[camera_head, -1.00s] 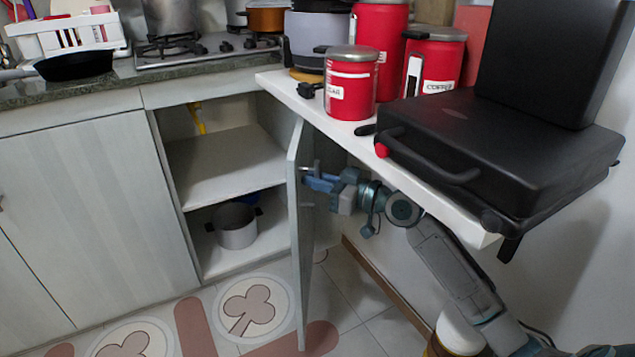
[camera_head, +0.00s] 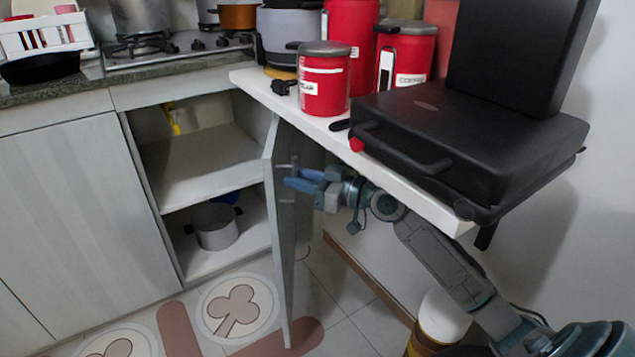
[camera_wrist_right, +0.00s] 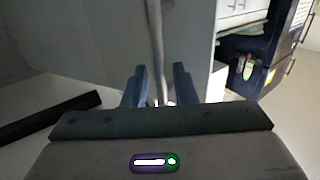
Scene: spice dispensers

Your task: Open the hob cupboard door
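The grey hob cupboard door (camera_head: 284,250) stands swung wide open, seen nearly edge-on in the head view. The cupboard's shelves (camera_head: 195,170) are exposed. The door's metal bar handle (camera_head: 283,200) is on its right-hand face. My right gripper (camera_head: 296,182) is at this handle, under the white shelf. In the right wrist view the two blue fingers of the right gripper (camera_wrist_right: 160,88) stand apart on either side of a thin upright bar (camera_wrist_right: 157,50), apparently the handle, with gaps beside it. My left gripper is not in view.
A white shelf (camera_head: 440,215) with red canisters (camera_head: 325,85) and a black case (camera_head: 470,140) juts out above my right arm. A pot (camera_head: 215,228) stands inside the cupboard. A white and yellow container (camera_head: 442,318) is on the floor near my arm. The hob (camera_head: 180,52) is above the cupboard.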

